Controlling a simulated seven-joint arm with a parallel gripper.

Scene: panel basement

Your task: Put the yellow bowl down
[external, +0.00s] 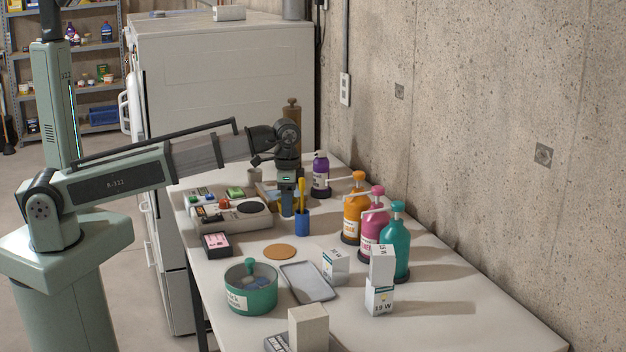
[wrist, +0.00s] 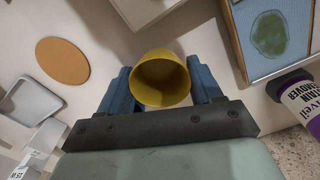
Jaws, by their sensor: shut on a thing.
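The yellow bowl (wrist: 160,78) sits between my two blue fingers in the wrist view, its round opening towards the camera. My gripper (wrist: 160,88) is shut on it, one finger on each side. In the external view my gripper (external: 287,208) points down over the far part of the table (external: 430,318), and I cannot make out the bowl clearly there. I cannot tell whether the bowl touches the table.
A round orange-brown mat (external: 280,251), a grey tray (external: 306,282) and a green pot (external: 250,293) lie nearer. Pump bottles (external: 372,238) line the right; an electronic device (external: 232,214) is left.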

